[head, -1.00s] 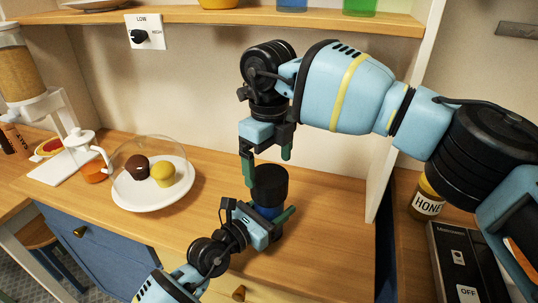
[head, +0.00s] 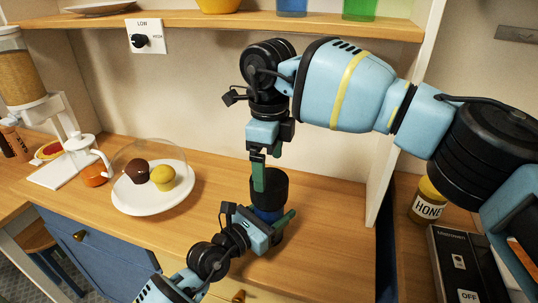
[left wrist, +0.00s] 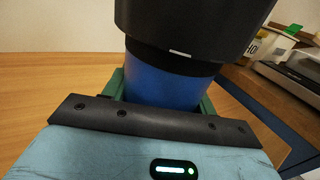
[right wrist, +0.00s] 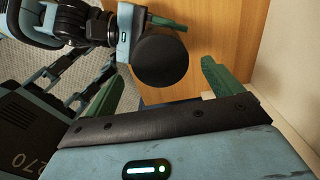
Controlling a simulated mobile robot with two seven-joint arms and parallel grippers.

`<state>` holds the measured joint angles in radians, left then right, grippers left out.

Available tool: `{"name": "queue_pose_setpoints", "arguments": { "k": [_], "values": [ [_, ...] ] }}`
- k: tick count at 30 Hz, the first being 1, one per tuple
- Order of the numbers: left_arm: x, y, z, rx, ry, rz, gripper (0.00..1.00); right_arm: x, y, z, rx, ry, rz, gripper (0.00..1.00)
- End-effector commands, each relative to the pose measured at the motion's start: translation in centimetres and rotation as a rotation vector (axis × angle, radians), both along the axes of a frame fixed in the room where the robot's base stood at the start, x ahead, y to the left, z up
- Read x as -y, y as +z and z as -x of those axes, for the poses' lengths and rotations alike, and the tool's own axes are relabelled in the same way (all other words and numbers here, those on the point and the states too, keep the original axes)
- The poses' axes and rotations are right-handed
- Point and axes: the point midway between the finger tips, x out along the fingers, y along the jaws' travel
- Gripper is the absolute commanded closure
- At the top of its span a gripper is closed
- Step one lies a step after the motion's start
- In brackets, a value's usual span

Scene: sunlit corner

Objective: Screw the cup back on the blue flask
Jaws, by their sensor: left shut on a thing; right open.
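The blue flask (head: 268,214) stands upright on the wooden counter, with the black cup (head: 273,184) on its top. In the left wrist view the cup (left wrist: 195,25) sits over a dark collar above the blue body (left wrist: 165,85); how tight it is cannot be told. My left gripper (head: 268,226) is shut on the blue body. My right gripper (head: 265,172) points down at the cup, open, one finger covering part of it.
A dispenser (head: 30,80) is at the far left. A shelf (head: 200,19) runs above, and an upright panel (head: 390,150) and honey jar (head: 428,203) are at right.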

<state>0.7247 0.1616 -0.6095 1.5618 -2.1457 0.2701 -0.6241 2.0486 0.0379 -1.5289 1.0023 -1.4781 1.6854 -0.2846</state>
Motion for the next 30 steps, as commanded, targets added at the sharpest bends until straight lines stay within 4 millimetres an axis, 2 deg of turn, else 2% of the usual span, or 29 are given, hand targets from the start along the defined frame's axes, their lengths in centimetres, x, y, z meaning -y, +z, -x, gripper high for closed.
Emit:
{"name": "queue_pose_setpoints", "arguments": {
  "k": [6, 13, 18, 26, 30],
  "values": [
    [0.0, 0.0, 0.0, -0.001, -0.001, 0.0, 1.0, 0.0, -3.3, 0.1, -0.004, 0.0, 0.001, 0.09],
    [0.0, 0.0, 0.0, -0.001, -0.001, 0.0, 1.0, 0.0, -5.9, 0.0, -0.003, -0.001, -0.001, 0.09],
    [0.0, 0.0, 0.0, -0.001, -0.001, 0.0, 1.0, 0.0, -6.7, 0.0, -0.002, -0.001, 0.0, 0.09],
    [0.0, 0.0, 0.0, -0.001, 0.0, 0.0, 1.0, 0.0, -6.8, 0.0, -0.001, -0.001, 0.0, 0.09],
    [0.0, 0.0, 0.0, -0.001, 0.0, 0.0, 1.0, 0.0, -6.7, 0.0, -0.001, -0.001, 0.0, 0.24]
  ]
}}
